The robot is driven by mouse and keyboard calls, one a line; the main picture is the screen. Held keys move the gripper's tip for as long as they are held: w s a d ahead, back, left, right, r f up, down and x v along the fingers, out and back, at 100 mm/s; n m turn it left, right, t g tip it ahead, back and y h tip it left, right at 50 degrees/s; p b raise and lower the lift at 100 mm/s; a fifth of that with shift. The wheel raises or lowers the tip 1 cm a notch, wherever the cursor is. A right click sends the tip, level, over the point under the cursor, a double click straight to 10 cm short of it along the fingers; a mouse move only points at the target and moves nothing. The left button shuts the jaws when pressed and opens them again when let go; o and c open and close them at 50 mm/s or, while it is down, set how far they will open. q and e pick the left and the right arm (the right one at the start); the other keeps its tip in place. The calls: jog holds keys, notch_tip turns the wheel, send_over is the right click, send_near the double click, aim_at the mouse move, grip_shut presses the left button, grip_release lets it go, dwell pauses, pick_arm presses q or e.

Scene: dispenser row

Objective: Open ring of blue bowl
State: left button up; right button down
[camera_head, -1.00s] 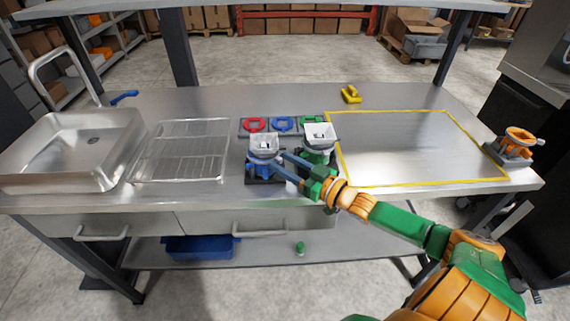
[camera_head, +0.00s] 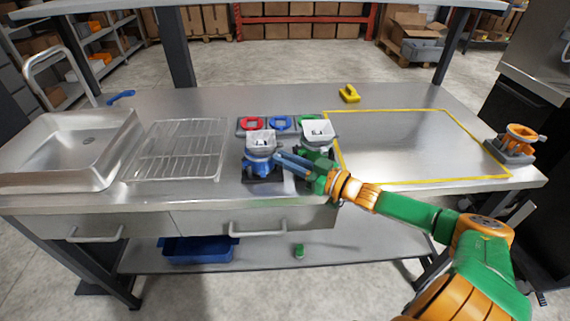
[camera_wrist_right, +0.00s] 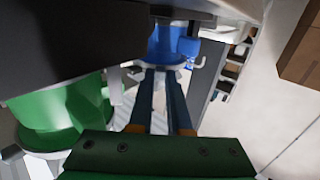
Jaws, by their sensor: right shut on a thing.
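The blue bowl's dispenser stands on the bench, a pale square hopper bowl (camera_head: 261,138) above a blue ring and body (camera_head: 257,163). The blue body also shows at the top of the right wrist view (camera_wrist_right: 166,42). My right gripper (camera_head: 279,158) reaches in from the right with its fingertips at the right side of the blue ring. In the right wrist view its two long fingers (camera_wrist_right: 161,78) are close together at the blue part. It is shut on the ring's handle, which the fingers largely hide. My left gripper is not in view.
The green dispenser (camera_head: 318,132) stands just right, close behind my right gripper. Red, blue and green holders (camera_head: 281,123) lie behind. A wire rack (camera_head: 178,150) and sink (camera_head: 70,150) are left. The yellow-outlined area (camera_head: 415,145) is clear. An orange dispenser (camera_head: 518,140) stands far right.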

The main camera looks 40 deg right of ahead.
jog(key=c, duration=0.8)
grip_release()
jog(key=shift+c, duration=0.2)
